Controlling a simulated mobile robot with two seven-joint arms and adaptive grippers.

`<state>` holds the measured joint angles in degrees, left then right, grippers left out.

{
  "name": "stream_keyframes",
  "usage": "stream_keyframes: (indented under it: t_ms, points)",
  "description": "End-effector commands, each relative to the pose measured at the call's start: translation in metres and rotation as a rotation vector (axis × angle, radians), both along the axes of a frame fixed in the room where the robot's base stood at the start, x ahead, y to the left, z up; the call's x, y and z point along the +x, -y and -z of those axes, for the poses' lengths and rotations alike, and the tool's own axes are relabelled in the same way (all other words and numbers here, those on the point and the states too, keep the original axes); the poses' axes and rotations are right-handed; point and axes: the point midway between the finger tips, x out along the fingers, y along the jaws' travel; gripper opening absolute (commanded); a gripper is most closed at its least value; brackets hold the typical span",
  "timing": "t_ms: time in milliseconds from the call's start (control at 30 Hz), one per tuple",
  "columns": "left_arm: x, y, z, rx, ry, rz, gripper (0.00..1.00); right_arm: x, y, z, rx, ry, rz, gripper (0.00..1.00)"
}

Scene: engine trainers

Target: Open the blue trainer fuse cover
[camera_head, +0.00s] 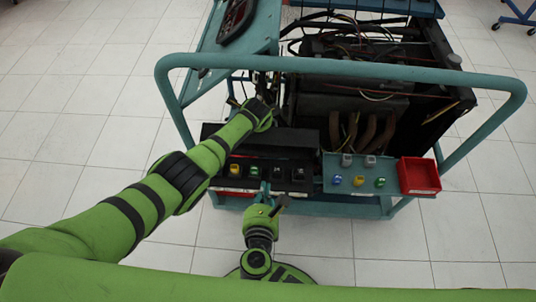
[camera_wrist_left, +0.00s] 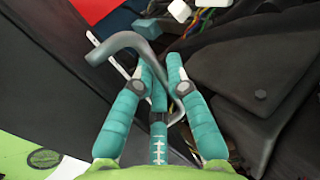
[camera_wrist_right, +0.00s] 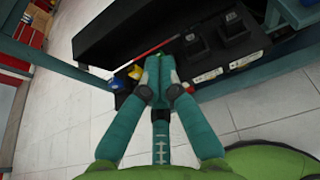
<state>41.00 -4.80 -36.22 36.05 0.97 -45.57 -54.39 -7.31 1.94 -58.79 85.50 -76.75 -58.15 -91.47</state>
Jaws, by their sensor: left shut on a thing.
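The blue trainer (camera_head: 340,65) is a teal-framed cart carrying an engine. At its front left is a black box with a row of coloured pieces (camera_head: 270,171). A black panel (camera_head: 295,139), possibly the fuse cover, is behind this row; I cannot tell its angle. My left gripper (camera_wrist_left: 162,75) is shut on a grey bent handle (camera_wrist_left: 125,40), at the upper left of the black box. My right gripper (camera_wrist_right: 161,68) looks shut, with nothing visible between its tips. It is in front of the row, near a green piece (camera_wrist_right: 153,61); contact is unclear.
A red tray (camera_head: 419,176) is at the trainer's front right, beside a teal panel with coloured knobs (camera_head: 358,181). A teal rail (camera_head: 340,64) crosses above the engine. Bare white floor (camera_head: 80,80) lies to the left.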

Motion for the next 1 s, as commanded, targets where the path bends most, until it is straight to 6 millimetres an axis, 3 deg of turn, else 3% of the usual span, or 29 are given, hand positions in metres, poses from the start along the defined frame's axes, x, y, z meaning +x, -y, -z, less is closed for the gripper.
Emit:
stream_keyframes:
  t_ms: [400,533,700,1000]
  points:
    - [0.003,-0.006,0.005,0.015,0.024,0.014,0.00,0.081,0.000,0.032,0.000,-0.001,0.002,0.00]
    - [0.003,-0.006,0.005,0.016,0.024,0.015,0.00,0.101,0.001,0.029,0.005,-0.001,0.004,0.00]
    - [0.003,-0.006,0.005,0.016,0.024,0.015,0.00,0.117,0.000,0.026,0.003,-0.003,0.002,0.00]
    - [0.003,-0.006,0.005,0.016,0.023,0.016,0.00,0.121,0.000,0.025,0.005,-0.005,0.002,0.00]
